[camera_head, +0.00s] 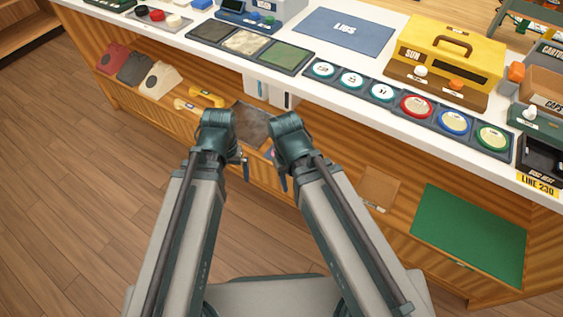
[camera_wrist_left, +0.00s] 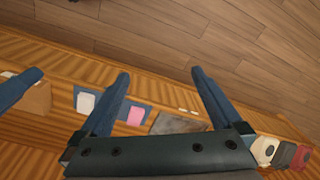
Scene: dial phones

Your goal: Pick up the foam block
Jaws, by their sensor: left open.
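I cannot tell for sure which thing is the foam block. In the left wrist view, a small pink piece (camera_wrist_left: 135,116) and a white piece (camera_wrist_left: 86,103) lie on blue backings on the wooden shelf, and either may be it. My left gripper (camera_head: 245,168) hangs in front of the counter in the head view. In the left wrist view its two blue fingers (camera_wrist_left: 160,74) are spread apart with nothing between them. My right gripper (camera_head: 281,180) is close beside it, and its jaws are too small to read.
A grey-brown square (camera_head: 252,126) lies on the low shelf behind my wrists. Red, dark and cream phones (camera_head: 160,80) and yellow handsets (camera_head: 207,98) are left of it. A green mat (camera_head: 468,232) is at right. The counter (camera_head: 330,92) above holds a blue mat (camera_head: 343,32), dials and a yellow box (camera_head: 447,60).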

